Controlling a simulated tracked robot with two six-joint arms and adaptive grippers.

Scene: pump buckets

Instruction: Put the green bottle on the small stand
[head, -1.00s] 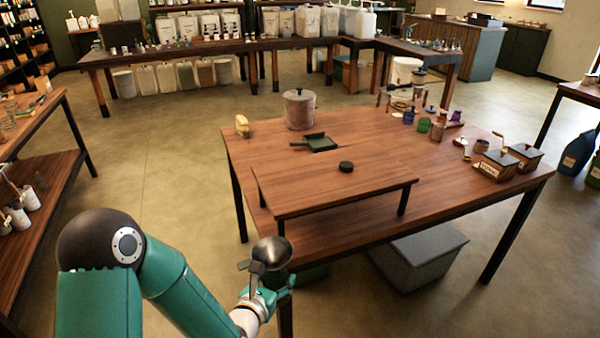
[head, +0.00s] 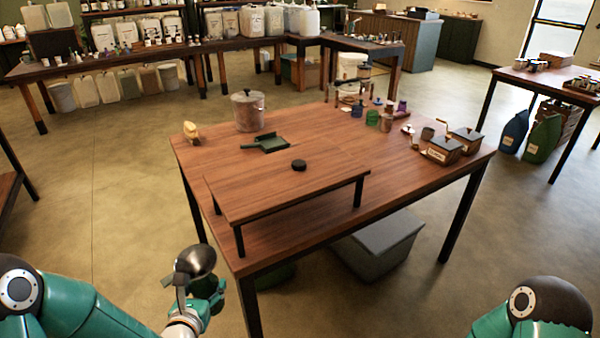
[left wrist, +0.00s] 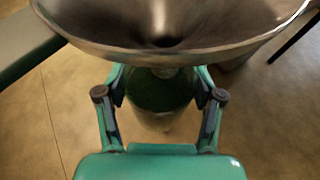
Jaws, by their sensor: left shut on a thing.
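My left gripper (head: 208,290) is at the lower left of the head view, beside the table's near left corner. It is shut on a dark green, bottle-like body (left wrist: 160,92), seen between its fingers in the left wrist view. A shiny metal funnel (head: 195,262) sits above this body; it also fills the top of the left wrist view (left wrist: 170,22) and hides the bottle's upper part. The small stand (head: 250,190) is a low wooden riser with dark legs on the table (head: 330,230). My right gripper is out of view.
Small jars and two wooden boxes (head: 445,150) stand at the right. A grey bin (head: 378,245) is under the table.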

